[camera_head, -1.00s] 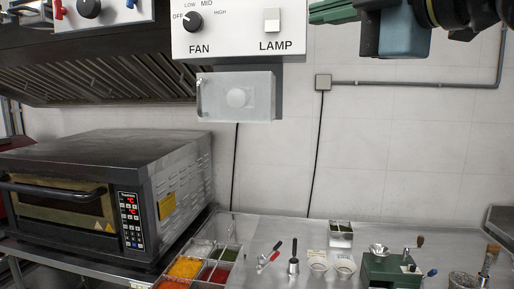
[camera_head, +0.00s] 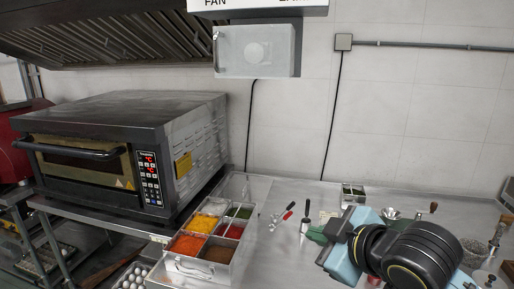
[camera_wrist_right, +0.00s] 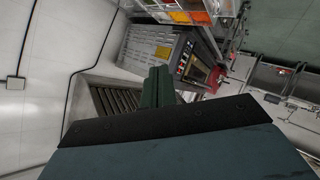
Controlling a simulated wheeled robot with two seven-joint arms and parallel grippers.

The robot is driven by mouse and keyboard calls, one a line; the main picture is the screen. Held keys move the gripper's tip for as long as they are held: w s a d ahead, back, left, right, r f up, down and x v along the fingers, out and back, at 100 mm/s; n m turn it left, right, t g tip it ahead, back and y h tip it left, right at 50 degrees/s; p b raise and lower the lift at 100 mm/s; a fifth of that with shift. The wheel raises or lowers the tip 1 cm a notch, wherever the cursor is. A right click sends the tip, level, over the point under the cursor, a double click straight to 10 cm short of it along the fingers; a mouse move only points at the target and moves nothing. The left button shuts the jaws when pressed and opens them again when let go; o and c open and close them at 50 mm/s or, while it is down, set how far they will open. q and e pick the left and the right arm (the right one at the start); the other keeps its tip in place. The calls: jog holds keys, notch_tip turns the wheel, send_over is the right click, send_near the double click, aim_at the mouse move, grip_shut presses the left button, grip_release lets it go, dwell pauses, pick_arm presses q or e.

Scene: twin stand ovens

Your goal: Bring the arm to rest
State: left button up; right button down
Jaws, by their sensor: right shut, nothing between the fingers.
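My right arm is at the lower right of the head view, above the steel counter (camera_head: 275,262). Its gripper (camera_head: 316,234) has dark green fingers that point left in the picture, close to a small ladle in the image. In the right wrist view the fingers (camera_wrist_right: 158,86) are together and empty. My left gripper is in neither view.
A black oven (camera_head: 110,150) stands on the left. A tray of colourful toppings (camera_head: 190,268) is on the counter, with a small steel container (camera_head: 353,192) farther back. A light-grey box (camera_head: 255,50) hangs above. My arm partly hides the utensils on the right.

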jog(key=s+d+f+m+g+h, duration=0.1)
jog(key=s+d+f+m, duration=0.1)
jog(key=s+f, duration=0.3)
jog(key=s+d+f+m+g+h, duration=0.1)
jog(key=s+d+f+m+g, duration=0.1)
jog(key=f, duration=0.5)
jog(key=s+d+f+m+g+h, duration=0.1)
jog(key=s+d+f+m, duration=0.2)
jog(key=f, duration=0.4)
jog(key=s+d+f+m+g+h, duration=0.15)
jog(key=s+f, duration=0.25)
jog(key=s, duration=0.4)
jog(key=s+d+f+m+g+h, duration=0.1)
jog(key=s+d+f+m+g, duration=0.15)
jog(key=s+f, duration=0.4)
notch_tip(320, 180, down, 25)
jog(key=s+b, duration=0.2)
jog(key=b, duration=0.2)
jog(key=s+d+f+g+b, duration=0.2)
jog(key=s+f+b, duration=0.1)
jog(key=s+f, duration=1.3)
jog(key=shift+s+d+f+n, duration=0.35)
jog(key=shift+f+n, duration=0.05)
jog(key=shift+f, duration=1.35)
